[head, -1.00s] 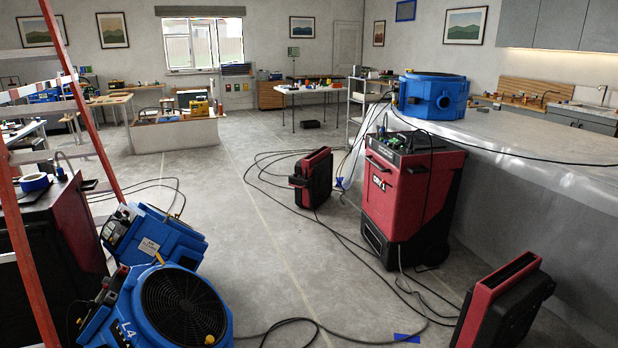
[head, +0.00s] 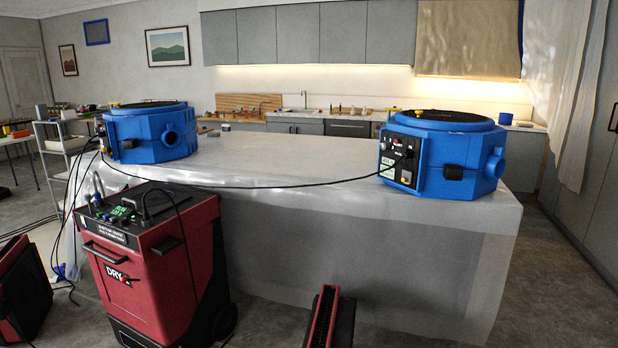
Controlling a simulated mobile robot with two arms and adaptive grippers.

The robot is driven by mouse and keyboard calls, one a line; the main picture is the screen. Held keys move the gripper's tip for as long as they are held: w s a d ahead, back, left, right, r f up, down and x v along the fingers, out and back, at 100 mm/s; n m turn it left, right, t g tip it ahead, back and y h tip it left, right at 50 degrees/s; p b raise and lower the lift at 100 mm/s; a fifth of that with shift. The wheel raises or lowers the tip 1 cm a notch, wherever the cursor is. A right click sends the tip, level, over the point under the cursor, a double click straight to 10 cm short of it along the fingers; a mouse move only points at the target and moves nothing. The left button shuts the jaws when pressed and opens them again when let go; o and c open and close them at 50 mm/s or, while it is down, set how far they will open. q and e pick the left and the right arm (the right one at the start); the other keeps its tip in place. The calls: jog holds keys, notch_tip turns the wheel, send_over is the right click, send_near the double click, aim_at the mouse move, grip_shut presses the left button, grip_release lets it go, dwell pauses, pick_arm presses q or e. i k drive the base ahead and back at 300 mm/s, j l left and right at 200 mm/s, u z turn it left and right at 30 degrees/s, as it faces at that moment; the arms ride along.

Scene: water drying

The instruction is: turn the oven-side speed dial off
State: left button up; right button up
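Two blue drying units stand on the grey island counter (head: 300,160) in the head view. The right blue unit (head: 470,155) sits near the counter's right end, with a dark control panel (head: 398,155) on its left side carrying small knobs and a plugged-in cable. The left blue unit (head: 150,135) stands at the counter's left end, its panel mostly turned away. Which unit has the oven-side speed dial, and how that dial is set, I cannot tell at this size. Neither of my grippers shows.
A red dehumidifier (head: 155,260) stands before the counter at left. A smaller red unit (head: 325,318) is at the bottom centre, another (head: 20,290) at the left edge. A black cable (head: 270,186) runs across the counter between the blue units. Floor (head: 570,270) is clear at right.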

aim_at(384, 145)
jog(key=i+j+z, duration=0.15)
jog(key=i+z, duration=0.2)
jog(key=i+j+z, duration=0.4)
jog(key=i+j, duration=0.35)
jog(key=j, duration=0.2)
jog(key=i+j+u, duration=0.1)
jog(key=i+j, duration=0.2)
jog(key=j, duration=0.2)
jog(key=i+j, duration=0.35)
jog(key=j, duration=0.15)
jog(key=i+j+u, duration=0.1)
jog(key=i+j, duration=0.25)
jog(key=j, duration=0.15)
